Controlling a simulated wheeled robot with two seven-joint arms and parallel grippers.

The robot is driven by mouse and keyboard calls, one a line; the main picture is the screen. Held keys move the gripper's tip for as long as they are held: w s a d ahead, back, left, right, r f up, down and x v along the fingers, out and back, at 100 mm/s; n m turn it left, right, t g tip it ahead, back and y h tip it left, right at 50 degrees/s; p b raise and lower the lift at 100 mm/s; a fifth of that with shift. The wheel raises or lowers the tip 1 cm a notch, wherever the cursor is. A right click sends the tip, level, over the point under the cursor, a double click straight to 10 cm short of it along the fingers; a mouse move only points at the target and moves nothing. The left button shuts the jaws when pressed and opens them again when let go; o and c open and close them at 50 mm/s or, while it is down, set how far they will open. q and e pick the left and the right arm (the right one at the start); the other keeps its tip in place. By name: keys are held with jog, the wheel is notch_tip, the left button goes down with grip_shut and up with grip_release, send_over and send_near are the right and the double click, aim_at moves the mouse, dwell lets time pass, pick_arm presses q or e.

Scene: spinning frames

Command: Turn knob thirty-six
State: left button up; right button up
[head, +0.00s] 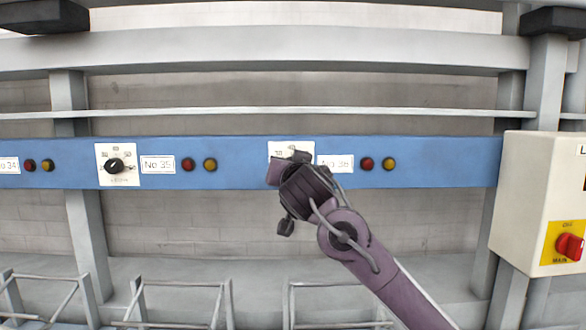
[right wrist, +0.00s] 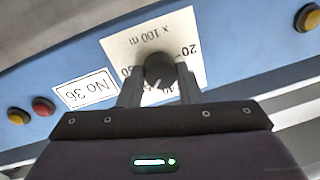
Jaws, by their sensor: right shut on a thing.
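Knob thirty-six (right wrist: 158,67) is a dark round knob on a white dial plate (right wrist: 182,40), seen upside down in the right wrist view. The "No 36" label (right wrist: 86,89) is beside it. My right gripper (right wrist: 158,80) has one finger on each side of the knob and is shut on it. In the head view my right gripper (head: 296,172) covers the knob and most of its dial plate (head: 292,147), left of the "No 36" label (head: 335,162). The knob's pointer setting cannot be read. My left gripper is not in view.
A blue rail (head: 450,162) carries other controls, including the No 35 knob (head: 115,166) and red (head: 366,163) and yellow (head: 389,163) buttons. A cream box (head: 535,190) with a red main switch (head: 569,247) stands at the right. Grey metal frames (head: 180,287) stand below.

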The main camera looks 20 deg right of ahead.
jog(key=shift+w+a+n+g+h+b, duration=0.1)
jog(key=shift+n+g+h+b, duration=0.3)
jog(key=shift+n, duration=4.15)
jog(key=shift+a+n+g+h+b, duration=0.1)
jog(key=shift+n+g+h+b, duration=0.3)
jog(key=shift+n, duration=4.15)
jog(key=o, duration=1)
jog(key=shift+c, duration=0.2)
